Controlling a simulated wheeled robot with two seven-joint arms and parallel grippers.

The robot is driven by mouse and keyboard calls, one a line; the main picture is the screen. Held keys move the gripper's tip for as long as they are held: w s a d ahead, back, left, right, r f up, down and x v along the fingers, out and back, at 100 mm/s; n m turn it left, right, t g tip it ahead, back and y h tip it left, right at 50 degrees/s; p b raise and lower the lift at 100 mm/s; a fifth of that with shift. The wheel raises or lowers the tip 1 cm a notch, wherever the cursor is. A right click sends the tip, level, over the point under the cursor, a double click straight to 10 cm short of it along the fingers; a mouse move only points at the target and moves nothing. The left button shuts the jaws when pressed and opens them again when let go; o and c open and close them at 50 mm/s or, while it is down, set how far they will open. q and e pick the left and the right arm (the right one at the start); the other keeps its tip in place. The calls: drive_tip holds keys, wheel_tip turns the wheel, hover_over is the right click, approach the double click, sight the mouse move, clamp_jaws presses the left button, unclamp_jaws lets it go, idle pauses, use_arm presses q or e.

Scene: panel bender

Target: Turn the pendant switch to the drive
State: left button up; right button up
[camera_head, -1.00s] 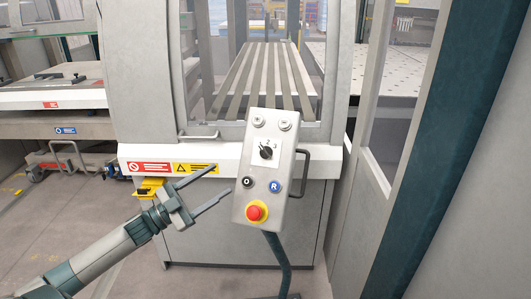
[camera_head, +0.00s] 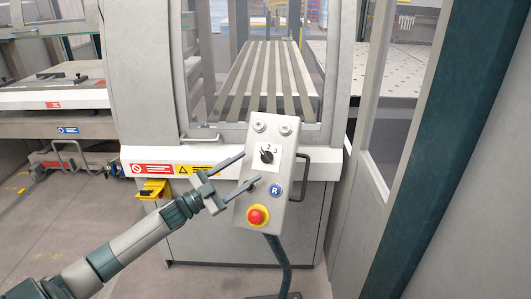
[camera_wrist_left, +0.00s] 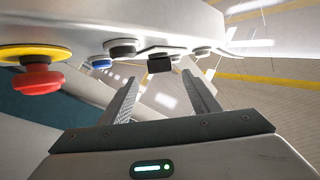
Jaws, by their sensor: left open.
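The grey pendant (camera_head: 282,212) stands tilted on a dark green post in the head view. Its black rotary switch (camera_head: 267,156) sits on a white plate with numbers, in the upper half. In the left wrist view the switch (camera_wrist_left: 160,64) shows as a dark block beyond the fingertips. My left gripper (camera_head: 249,169) is open and empty. Its fingers point at the pendant from the lower left, and the lower finger covers the black button. In the left wrist view the fingers (camera_wrist_left: 165,84) are spread below the panel face, apart from the switch. My right gripper is not in view.
A red emergency stop (camera_head: 257,216) on a yellow ring and a blue R button (camera_head: 276,190) sit below the switch. A handle (camera_head: 304,174) is on the pendant's right side. The machine front (camera_head: 215,235) is close behind.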

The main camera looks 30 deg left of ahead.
sight(266, 154)
use_arm(q)
drive_tip(key=p+x, duration=0.2)
drive_tip(key=x, duration=0.5)
drive_tip(key=shift+w+d+r+p, duration=0.15)
drive_tip(key=shift+w+d+p, duration=0.15)
drive_tip(key=shift+w, duration=0.15)
drive_tip(key=c, duration=0.9)
drive_tip(key=shift+c, duration=0.8)
